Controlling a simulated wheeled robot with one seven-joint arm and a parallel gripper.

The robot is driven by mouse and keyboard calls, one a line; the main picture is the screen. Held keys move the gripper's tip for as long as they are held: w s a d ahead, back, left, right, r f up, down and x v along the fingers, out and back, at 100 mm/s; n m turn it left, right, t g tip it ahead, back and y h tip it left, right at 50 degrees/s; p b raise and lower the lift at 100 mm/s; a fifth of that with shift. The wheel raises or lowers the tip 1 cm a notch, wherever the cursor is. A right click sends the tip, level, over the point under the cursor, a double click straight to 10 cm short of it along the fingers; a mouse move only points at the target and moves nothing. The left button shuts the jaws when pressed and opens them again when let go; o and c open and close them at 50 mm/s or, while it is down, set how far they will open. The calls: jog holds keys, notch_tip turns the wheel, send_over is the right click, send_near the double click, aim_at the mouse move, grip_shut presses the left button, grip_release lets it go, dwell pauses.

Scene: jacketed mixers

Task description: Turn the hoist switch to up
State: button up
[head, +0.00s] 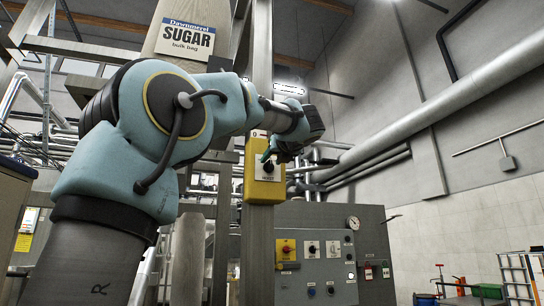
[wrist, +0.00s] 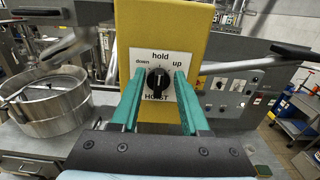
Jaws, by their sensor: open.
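The hoist switch is a black rotary knob (wrist: 158,82) on a white plate (wrist: 144,55) marked down, hold and up. Its white pointer mark faces up toward hold. The plate is on a yellow box (wrist: 200,48), which also shows on a grey post in the head view (head: 264,190). My gripper (wrist: 159,76) is open, with one green finger on each side of the knob and a visible gap on both sides.
A grey control panel (head: 335,245) with knobs and a red-yellow switch stands behind and below the box. A steel vessel (wrist: 45,105) is at the left in the wrist view. A sugar bulk bag (head: 180,45) hangs above.

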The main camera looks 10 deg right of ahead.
jog(key=shift+w+a, duration=0.1)
jog(key=shift+w, duration=0.45)
grip_shut()
